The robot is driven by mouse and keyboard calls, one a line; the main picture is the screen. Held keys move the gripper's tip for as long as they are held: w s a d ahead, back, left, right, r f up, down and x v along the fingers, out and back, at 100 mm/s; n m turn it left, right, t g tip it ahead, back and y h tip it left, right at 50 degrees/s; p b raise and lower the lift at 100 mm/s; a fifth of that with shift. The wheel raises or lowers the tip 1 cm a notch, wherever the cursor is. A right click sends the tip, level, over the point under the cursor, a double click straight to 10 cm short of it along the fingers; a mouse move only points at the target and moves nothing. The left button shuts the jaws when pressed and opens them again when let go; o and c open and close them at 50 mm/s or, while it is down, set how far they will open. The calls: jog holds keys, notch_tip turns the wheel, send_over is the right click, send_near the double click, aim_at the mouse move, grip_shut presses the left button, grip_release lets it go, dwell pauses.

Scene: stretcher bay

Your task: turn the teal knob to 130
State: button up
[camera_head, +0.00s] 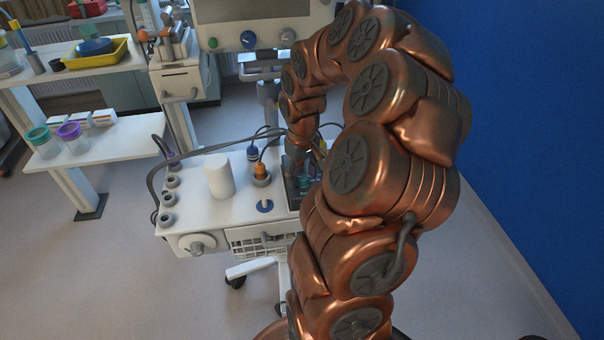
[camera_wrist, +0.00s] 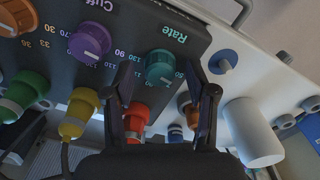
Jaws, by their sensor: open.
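The teal knob (camera_wrist: 160,67) sits on a dark panel (camera_wrist: 140,25) under the word "Rate" in the wrist view. My gripper (camera_wrist: 158,69) is open, with one dark finger on each side of the teal knob. I cannot tell whether the fingertips touch it. In the head view my copper arm reaches down to the panel and hides most of it and the gripper.
A purple knob (camera_wrist: 90,42) labelled "Cuff" is left of the teal one. Green (camera_wrist: 24,92), yellow (camera_wrist: 80,112) and red (camera_wrist: 136,118) connectors stand below. A white cylinder (camera_head: 218,176) and a blue-ringed post (camera_head: 265,206) stand on the white cart top (camera_head: 205,215).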

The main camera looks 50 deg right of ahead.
jog(key=shift+c, duration=0.4)
grip_shut()
